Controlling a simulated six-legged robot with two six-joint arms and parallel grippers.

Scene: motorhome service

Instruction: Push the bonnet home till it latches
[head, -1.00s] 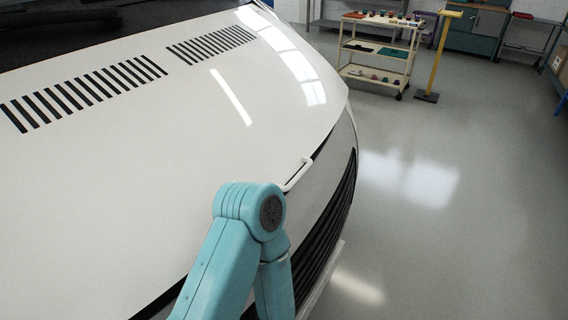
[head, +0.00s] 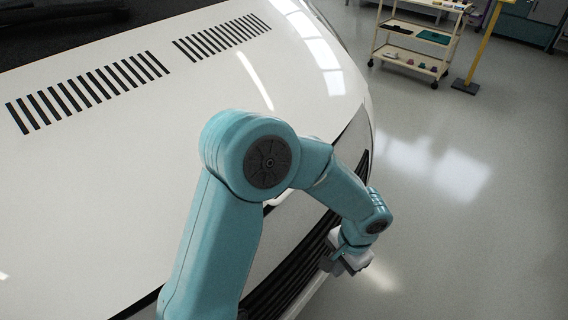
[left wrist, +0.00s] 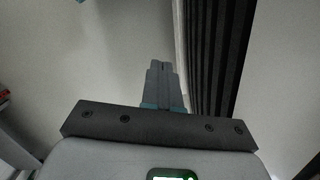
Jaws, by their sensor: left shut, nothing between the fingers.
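The white bonnet (head: 110,150) with two rows of black vent slots fills the left of the head view. Its front edge is partly hidden behind my left arm, so I cannot tell whether it sits flush. My left gripper (head: 345,262) is in front of the black grille (head: 290,270), off the bonnet, with its body partly hiding the fingers. In the left wrist view the gripper's fingers (left wrist: 162,85) are together and empty, beside the dark grille slats (left wrist: 218,50). My right gripper is not in view.
A cream trolley (head: 411,57) with items on its shelves stands at the back right, beside a yellow post (head: 483,45) on a dark base. The grey floor (head: 480,220) right of the vehicle is clear.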

